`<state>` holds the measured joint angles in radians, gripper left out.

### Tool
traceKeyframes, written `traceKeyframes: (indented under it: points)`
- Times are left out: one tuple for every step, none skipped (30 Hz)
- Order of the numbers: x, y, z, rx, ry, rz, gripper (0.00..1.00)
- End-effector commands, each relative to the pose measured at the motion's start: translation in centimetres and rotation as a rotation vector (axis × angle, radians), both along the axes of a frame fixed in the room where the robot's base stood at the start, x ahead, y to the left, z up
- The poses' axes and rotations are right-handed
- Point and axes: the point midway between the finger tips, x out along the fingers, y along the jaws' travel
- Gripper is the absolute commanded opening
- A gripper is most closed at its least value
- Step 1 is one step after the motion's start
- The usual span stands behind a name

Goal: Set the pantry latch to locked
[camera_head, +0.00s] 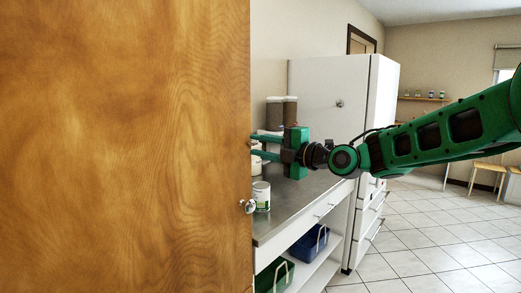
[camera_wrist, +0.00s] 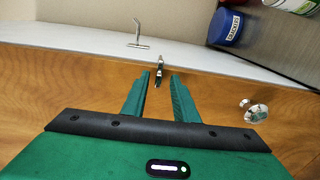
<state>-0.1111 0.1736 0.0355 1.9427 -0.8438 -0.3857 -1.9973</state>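A wooden door (camera_head: 125,150) fills the left of the head view. In the wrist view its wooden face (camera_wrist: 60,85) runs across the picture. A small dark metal latch piece (camera_wrist: 158,70) sits by the door's edge, at the gap between my fingertips. I cannot tell whether it touches a finger or which setting it is in. My gripper (camera_wrist: 160,77) has its two green fingers apart, pointing at the latch. In the head view my gripper (camera_head: 256,146) reaches the door edge, where the fingertips are partly hidden.
A round metal knob (camera_head: 248,206) sits below the gripper on the door; it also shows in the wrist view (camera_wrist: 254,110). A metal T-shaped piece (camera_wrist: 138,36) stands beyond the door edge. A counter (camera_head: 290,200) with canisters and a white fridge (camera_head: 330,95) stand behind.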

Motion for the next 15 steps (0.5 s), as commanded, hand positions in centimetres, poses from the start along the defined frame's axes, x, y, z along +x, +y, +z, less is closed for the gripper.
traceKeyframes:
  points:
    - [-0.2,-0.4,0.1,0.0,0.0,-0.002,0.27]
    - [-0.4,-0.7,0.1,0.0,0.0,-0.002,0.27]
    - [-0.7,-1.1,0.0,-0.001,0.001,-0.003,0.27]
    - [-1.0,-1.5,0.0,-0.001,0.001,-0.004,0.27]
    - [-1.3,-1.9,0.0,0.0,0.0,-0.004,0.27]
    - [-1.8,-2.6,0.0,-0.001,0.001,-0.005,0.27]
    - [-2.1,-3.0,0.0,0.0,0.001,-0.004,0.27]
    - [-2.5,-3.5,0.0,-0.002,0.001,-0.005,0.27]
    - [-3.0,-4.1,0.0,-0.001,0.001,-0.004,0.27]
    - [-3.4,-4.5,0.0,-0.001,0.001,-0.004,0.27]
    - [-3.7,-5.0,-0.1,-0.001,0.002,-0.004,0.27]
    - [-4.1,-5.6,-0.1,-0.001,0.002,-0.004,0.27]
    - [-4.4,-5.9,-0.1,-0.001,0.001,-0.004,0.27]
    - [-4.8,-6.3,-0.1,0.0,0.001,-0.003,0.27]
    - [-5.1,-6.8,-0.1,-0.001,0.002,-0.004,0.27]
